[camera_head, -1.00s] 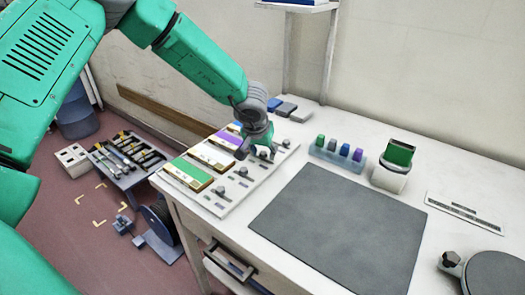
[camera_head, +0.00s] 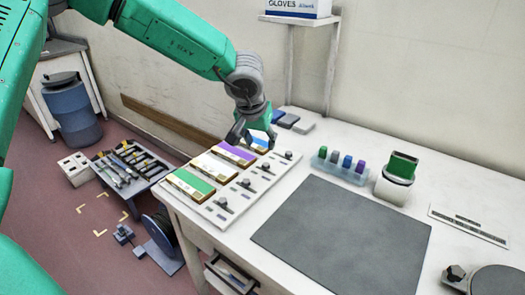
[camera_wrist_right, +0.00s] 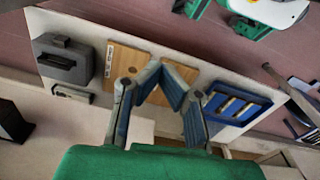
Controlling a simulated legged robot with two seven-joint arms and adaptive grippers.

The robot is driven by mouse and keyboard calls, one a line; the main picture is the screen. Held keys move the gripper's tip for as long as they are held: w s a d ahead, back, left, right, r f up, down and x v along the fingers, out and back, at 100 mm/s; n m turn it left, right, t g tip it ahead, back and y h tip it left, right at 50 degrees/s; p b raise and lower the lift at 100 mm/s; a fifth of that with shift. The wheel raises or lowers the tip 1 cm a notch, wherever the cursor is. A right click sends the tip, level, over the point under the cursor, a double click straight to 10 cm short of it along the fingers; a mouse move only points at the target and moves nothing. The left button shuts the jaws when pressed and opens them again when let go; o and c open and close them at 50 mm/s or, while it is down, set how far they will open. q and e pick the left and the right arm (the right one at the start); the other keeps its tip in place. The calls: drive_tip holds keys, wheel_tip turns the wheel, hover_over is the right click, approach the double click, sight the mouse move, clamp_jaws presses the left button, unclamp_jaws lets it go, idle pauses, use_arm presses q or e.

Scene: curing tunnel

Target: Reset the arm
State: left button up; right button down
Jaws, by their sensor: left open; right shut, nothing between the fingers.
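My left arm (camera_head: 180,40) comes in from the upper left. My left gripper (camera_head: 250,138) points down with its fingers apart, over the far end of the white board (camera_head: 222,213). It is close to the purple-topped block (camera_head: 236,152) and a blue-and-white block (camera_head: 260,138). The picture does not settle whether it touches them. A white-topped block (camera_head: 213,167) and a green-topped block (camera_head: 190,183) lie nearer on the board. In the right wrist view my right gripper (camera_wrist_right: 163,72) is shut and empty, above a pale surface with wooden plates (camera_wrist_right: 128,68).
A grey mat (camera_head: 340,235) covers the middle of the table. Behind it are a rack of coloured pieces (camera_head: 340,165) and a white container with a green top (camera_head: 396,180). A shelf post (camera_head: 332,70) stands at the back. A tool tray (camera_head: 130,165) and a spool (camera_head: 160,245) are left of the table.

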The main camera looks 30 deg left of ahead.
use_arm(q)
drive_tip(key=shift+s+r, duration=0.15)
drive_tip(key=shift+r, duration=0.2)
idle(0.3)
